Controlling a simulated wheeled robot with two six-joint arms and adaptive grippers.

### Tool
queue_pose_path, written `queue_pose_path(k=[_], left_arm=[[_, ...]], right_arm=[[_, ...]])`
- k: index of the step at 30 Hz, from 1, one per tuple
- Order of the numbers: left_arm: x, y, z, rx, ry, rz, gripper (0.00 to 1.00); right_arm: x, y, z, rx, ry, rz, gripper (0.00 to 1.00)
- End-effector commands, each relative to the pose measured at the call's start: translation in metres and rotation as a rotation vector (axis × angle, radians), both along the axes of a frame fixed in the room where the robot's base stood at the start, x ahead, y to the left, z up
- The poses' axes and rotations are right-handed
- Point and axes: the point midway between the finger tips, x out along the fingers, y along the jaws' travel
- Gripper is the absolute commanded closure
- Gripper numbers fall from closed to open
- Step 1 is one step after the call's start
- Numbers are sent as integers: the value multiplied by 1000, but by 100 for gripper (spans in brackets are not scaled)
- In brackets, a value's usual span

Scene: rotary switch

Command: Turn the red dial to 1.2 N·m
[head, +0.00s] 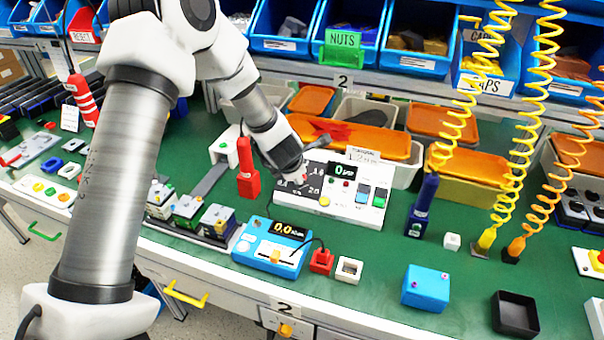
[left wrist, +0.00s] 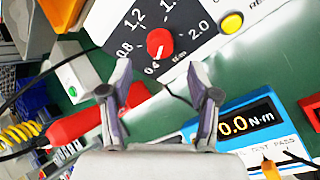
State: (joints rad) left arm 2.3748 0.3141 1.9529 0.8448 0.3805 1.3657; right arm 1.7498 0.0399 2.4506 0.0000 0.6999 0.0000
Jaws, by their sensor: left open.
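The red dial (left wrist: 160,43) sits on a dark scale face with white numbers 0.4, 0.8, 1.2 and 2.0 in the left wrist view. Its white mark appears to point toward 0.4. In the head view the dial is mostly hidden by my gripper. The scale is part of a white control box (head: 330,207) with a small display and coloured buttons. My left gripper (left wrist: 159,68) is open and empty, its two fingertips apart on either side just short of the dial. It also shows in the head view (head: 299,177) in front of the box's left part. My right gripper is not in view.
A blue torque meter (head: 266,251) reading 0.0 N·m stands in front of the box. Orange-lidded bins (head: 350,135) are behind. Green bench right of the box is partly clear.

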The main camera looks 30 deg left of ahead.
Motion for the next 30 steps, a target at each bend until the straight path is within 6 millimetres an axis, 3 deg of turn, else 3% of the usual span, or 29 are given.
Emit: queue_pose_path(k=[7,16,17,21,22,30], left_arm=[[24,10,-37,2,2,-1,39],[29,12,-43,2,2,-4,39],[29,12,-43,2,2,-4,43],[29,12,-43,3,2,-4,92],[29,12,-43,2,3,-4,99],[29,12,-43,9,3,-10,99]], right_arm=[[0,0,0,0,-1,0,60],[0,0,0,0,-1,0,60],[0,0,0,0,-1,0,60],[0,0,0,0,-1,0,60],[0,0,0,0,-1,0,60],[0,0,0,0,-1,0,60]])
